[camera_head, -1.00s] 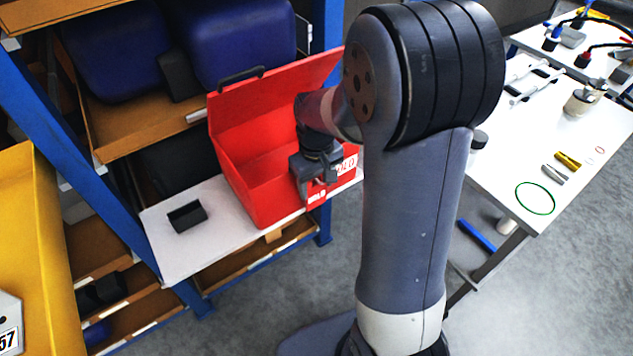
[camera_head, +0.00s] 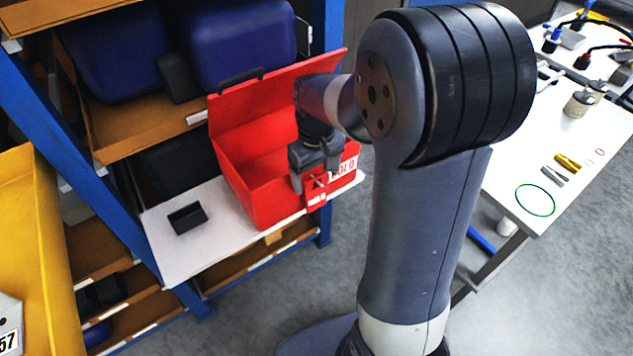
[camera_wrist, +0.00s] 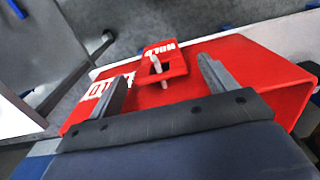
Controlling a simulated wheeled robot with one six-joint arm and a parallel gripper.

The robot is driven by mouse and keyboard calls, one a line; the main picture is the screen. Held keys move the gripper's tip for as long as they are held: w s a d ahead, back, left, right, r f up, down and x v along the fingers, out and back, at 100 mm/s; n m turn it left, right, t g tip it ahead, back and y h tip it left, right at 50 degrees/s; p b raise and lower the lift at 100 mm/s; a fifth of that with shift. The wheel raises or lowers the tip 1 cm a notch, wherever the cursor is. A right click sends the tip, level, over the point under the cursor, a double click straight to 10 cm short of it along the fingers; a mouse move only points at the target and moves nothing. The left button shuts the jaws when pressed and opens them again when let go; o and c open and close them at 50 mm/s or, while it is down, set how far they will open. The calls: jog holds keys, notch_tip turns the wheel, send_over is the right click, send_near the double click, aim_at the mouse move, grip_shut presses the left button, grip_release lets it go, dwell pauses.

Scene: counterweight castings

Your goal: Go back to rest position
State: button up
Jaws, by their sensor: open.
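My gripper (camera_head: 315,175) is in front of the red box's front wall, with its fingers pointing down. In the wrist view, my gripper (camera_wrist: 163,75) is open, its two fingers apart on either side of a red tag (camera_wrist: 165,62) lettered HOLD. The tag also shows in the head view (camera_head: 317,188), below the fingers at the box front. A small metal piece passes through or over the tag; I cannot tell which. My forearm and upper arm reach across the head view.
The red box (camera_head: 262,192) stands with its lid (camera_head: 285,92) raised on a white shelf board (camera_head: 170,255). A small black tray (camera_head: 187,218) lies left of it. Blue rack posts (camera_head: 70,150) stand close by. A white table (camera_head: 510,190) is at right.

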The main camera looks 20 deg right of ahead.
aim_at(320, 184)
notch_tip(320, 184, up, 7)
jog(key=shift+r, duration=0.1)
dwell(0.4)
notch_tip(320, 184, down, 11)
jog(key=shift+r, duration=0.1)
jog(key=shift+s+d+r, duration=0.2)
jog(key=shift+s+r, duration=0.15)
jog(key=shift+s, duration=0.3)
jog(key=shift+s+d, duration=0.15)
jog(key=shift+s, duration=0.25)
